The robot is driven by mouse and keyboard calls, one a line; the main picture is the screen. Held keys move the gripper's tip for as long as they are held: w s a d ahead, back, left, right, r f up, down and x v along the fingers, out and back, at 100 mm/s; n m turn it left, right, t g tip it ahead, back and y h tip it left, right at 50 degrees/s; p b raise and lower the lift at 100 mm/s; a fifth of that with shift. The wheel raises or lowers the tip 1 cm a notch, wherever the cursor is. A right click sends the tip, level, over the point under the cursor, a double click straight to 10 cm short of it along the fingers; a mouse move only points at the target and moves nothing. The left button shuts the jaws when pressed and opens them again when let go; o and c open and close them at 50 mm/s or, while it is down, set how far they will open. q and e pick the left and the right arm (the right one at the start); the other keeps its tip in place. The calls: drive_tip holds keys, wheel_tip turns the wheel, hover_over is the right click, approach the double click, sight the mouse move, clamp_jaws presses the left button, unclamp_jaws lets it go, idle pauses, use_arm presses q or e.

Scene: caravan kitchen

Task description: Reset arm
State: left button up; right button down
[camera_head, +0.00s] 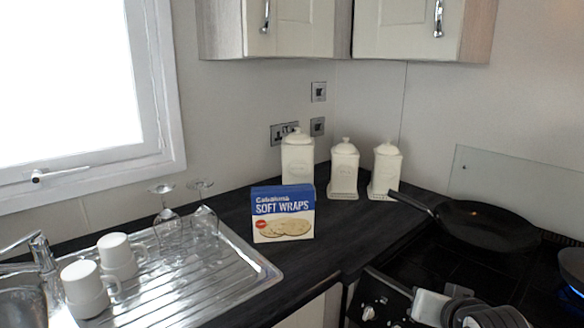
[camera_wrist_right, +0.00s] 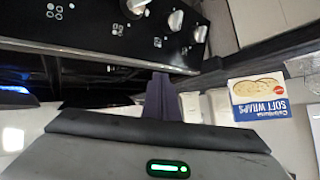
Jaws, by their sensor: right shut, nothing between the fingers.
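My right gripper (camera_wrist_right: 160,85) shows in the right wrist view with its dark fingers closed together and nothing between them. It is in front of the cooker's knob panel (camera_wrist_right: 120,25). In the head view part of my right arm shows at the bottom right, in front of the hob; the fingertips cannot be made out there. My left gripper is in neither view.
A soft wraps box (camera_head: 283,213) stands on the dark worktop by three cream canisters (camera_head: 298,160). A frying pan (camera_head: 485,225) sits on the hob, where a blue flame (camera_head: 572,300) shows. White mugs (camera_head: 85,285) and upturned glasses (camera_head: 166,225) stand on the drainer (camera_head: 190,285).

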drive_tip(key=s+a+f+n+g, duration=0.1)
drive_tip(key=s+f+n+g, duration=0.1)
drive_tip(key=s+f, duration=0.65)
drive_tip(key=s+a+f+n+g+y, duration=0.1)
drive_tip(key=s+a+f+n+g, duration=0.15)
drive_tip(key=s, duration=1.05)
drive_tip(key=s+a+f+n+g, duration=0.1)
drive_tip(key=s+f+n+g, duration=0.15)
drive_tip(key=s+f, duration=0.6)
drive_tip(key=w+a+f+t+y, duration=0.2)
drive_tip(key=a+f+t, duration=0.2)
drive_tip(key=f, duration=0.6)
drive_tip(key=shift+w+a+m+y, duration=0.2)
drive_tip(key=shift+a+m+y, duration=0.1)
drive_tip(key=shift+a, duration=0.05)
